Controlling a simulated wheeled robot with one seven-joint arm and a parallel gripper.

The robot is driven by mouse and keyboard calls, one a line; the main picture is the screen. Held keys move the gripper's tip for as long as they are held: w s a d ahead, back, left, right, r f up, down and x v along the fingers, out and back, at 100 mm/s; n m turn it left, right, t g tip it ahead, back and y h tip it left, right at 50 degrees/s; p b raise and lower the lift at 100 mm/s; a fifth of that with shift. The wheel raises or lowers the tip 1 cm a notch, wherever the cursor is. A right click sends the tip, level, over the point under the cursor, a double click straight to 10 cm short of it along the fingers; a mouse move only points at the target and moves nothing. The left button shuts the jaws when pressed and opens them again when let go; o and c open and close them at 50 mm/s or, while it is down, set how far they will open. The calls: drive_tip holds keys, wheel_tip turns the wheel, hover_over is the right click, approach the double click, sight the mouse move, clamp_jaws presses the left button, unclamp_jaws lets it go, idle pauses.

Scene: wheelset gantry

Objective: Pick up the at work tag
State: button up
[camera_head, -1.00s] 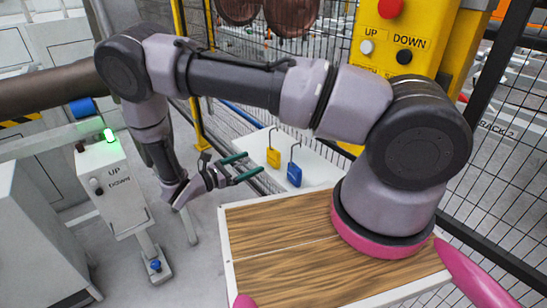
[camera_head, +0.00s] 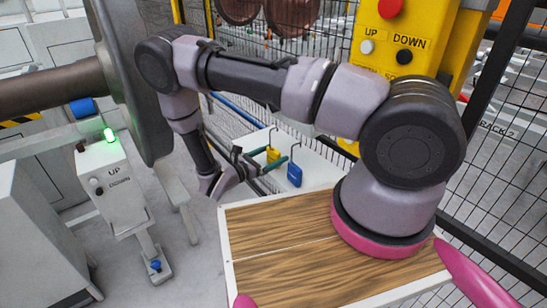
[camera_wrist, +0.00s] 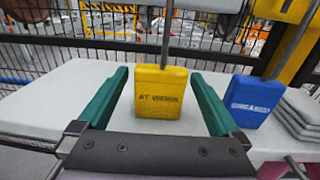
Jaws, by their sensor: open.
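The at work tag is a yellow block with dark lettering, seen in the wrist view (camera_wrist: 161,92) and in the head view (camera_head: 273,155). It hangs upright from a thin grey hook rod over a white shelf. My gripper (camera_head: 272,166) is open; its green fingers also show in the wrist view (camera_wrist: 157,100), one on each side of the tag with a gap on both sides. Whether the tag is fully between the fingertips is hard to tell. A blue tag (camera_wrist: 250,100) hangs to the right, just outside the right finger.
The white shelf (camera_wrist: 60,92) lies behind and below the tags, with grey plates (camera_wrist: 300,112) at its right. A wire mesh fence (camera_head: 235,105) stands behind. A yellow UP/DOWN control post (camera_head: 400,45) is right of the shelf. A large round wheel (camera_head: 125,80) stands close left of my arm.

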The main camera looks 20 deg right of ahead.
drive_tip(key=shift+d, duration=0.1)
drive_tip(key=c, duration=1.3)
drive_tip(key=shift+r, duration=0.1)
drive_tip(key=shift+c, duration=0.2)
